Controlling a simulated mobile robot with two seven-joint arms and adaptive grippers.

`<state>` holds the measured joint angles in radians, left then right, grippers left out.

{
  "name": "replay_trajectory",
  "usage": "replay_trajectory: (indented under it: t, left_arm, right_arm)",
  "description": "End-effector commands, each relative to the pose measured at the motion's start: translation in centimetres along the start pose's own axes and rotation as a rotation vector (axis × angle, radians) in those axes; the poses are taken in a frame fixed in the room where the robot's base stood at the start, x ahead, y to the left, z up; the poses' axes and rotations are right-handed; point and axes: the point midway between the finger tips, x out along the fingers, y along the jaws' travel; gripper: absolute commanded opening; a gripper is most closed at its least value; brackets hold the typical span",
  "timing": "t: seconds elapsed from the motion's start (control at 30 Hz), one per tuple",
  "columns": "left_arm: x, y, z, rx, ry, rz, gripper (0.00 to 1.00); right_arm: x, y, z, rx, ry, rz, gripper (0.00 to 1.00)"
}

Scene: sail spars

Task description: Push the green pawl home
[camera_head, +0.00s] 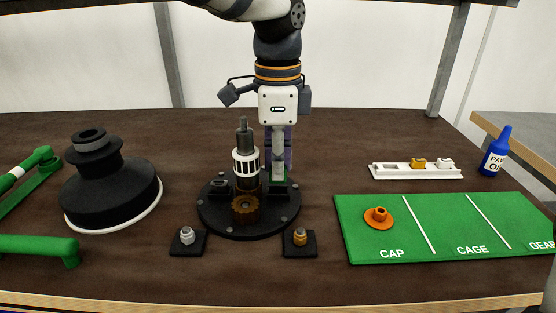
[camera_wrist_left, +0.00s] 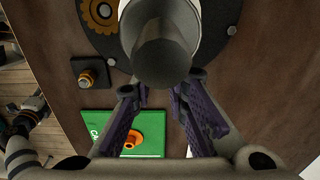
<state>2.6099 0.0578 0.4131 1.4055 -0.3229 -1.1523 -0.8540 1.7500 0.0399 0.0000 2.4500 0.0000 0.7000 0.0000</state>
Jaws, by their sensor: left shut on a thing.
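The green pawl (camera_head: 280,179) shows only as a small green patch at the right-hand side of the round black base plate, mostly hidden by my left gripper. My left gripper (camera_head: 279,174) points straight down there with its purple fingers, shut on the pawl. In the left wrist view the fingers show, but their tips are hidden behind a large grey shaft. The spindle (camera_head: 242,140), with its white cage and brown gear (camera_head: 246,208), stands upright just left of my left gripper. Part of my right arm shows at the left of the wrist view; its jaws are unclear.
Two small black blocks with a silver bolt (camera_head: 187,236) and a brass bolt (camera_head: 300,236) stand in front. A green mat (camera_head: 450,240) with an orange cap (camera_head: 378,217), a white tray (camera_head: 385,172) and a blue bottle (camera_head: 495,153) are right. A black bell-shaped part (camera_head: 110,195) stands left.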

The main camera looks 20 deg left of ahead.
Motion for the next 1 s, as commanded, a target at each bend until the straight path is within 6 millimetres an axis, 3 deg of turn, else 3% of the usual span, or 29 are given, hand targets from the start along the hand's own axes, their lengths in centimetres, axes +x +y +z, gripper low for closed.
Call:
replay_trajectory:
  t: [1.0]
  left_arm:
    - [1.6, 0.0, 0.0, 0.0, -0.001, 0.001, 0.0]
  right_arm:
    - [0.0, 0.0, 0.0, 0.0, 0.0, 0.0, 0.38]
